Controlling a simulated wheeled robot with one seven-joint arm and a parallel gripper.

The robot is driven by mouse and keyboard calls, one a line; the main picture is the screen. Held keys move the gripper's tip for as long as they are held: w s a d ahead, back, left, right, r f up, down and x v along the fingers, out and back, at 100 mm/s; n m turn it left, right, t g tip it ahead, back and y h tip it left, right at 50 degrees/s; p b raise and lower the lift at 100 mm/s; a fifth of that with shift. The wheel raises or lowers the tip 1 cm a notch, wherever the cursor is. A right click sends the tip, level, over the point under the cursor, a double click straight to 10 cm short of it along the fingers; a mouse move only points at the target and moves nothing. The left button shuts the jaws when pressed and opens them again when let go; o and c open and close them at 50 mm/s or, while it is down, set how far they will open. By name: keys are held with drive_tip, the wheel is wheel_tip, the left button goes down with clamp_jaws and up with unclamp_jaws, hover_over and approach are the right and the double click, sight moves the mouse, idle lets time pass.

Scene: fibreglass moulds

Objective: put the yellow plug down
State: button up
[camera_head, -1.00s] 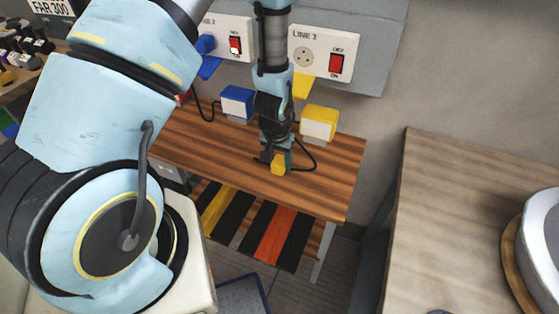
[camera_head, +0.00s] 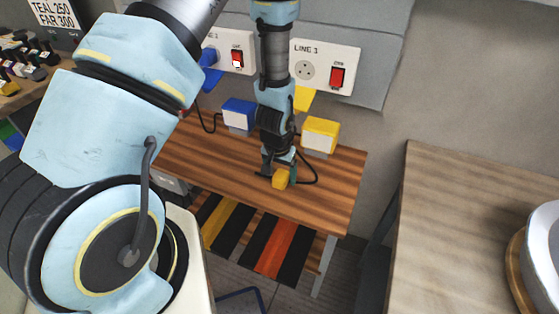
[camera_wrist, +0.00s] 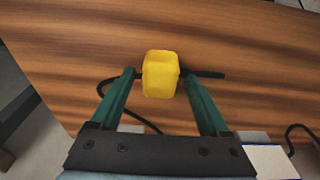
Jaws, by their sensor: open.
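In the wrist view the yellow plug (camera_wrist: 160,74) lies between and a little beyond the fingertips, with a gap on each side. My gripper (camera_head: 277,172) is open right at the plug; its two green fingers (camera_wrist: 156,84) also show in the wrist view. A black cord runs from the plug across the bench toward the yellow box (camera_head: 320,133). The plug's pins cannot be made out.
A blue box (camera_head: 238,115) stands left of the yellow box at the wall. Above are a red-switched socket panel (camera_head: 324,66) and another panel holding a blue plug (camera_head: 209,57). Striped items lie on the lower shelf (camera_head: 262,240). A wooden counter (camera_head: 449,220) stands right.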

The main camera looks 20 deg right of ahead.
sight(278, 179)
drive_tip(key=shift+r+b, duration=0.4)
drive_tip(key=shift+r, duration=0.2)
wheel_tip(278, 179, up, 11)
drive_tip(key=s+a+b, duration=0.1)
drive_tip(key=b, duration=0.1)
drive_tip(key=shift+s+a, duration=0.15)
drive_tip(key=a+r+n, duration=0.3)
drive_tip(key=a+r, duration=0.3)
drive_tip(key=a, duration=0.6)
drive_tip(key=w+a+r+n+y, duration=0.1)
drive_tip(key=a+r+n, duration=0.3)
drive_tip(key=a, duration=0.9)
drive_tip(key=shift+w+r, duration=0.3)
drive_tip(key=shift+r, duration=0.55)
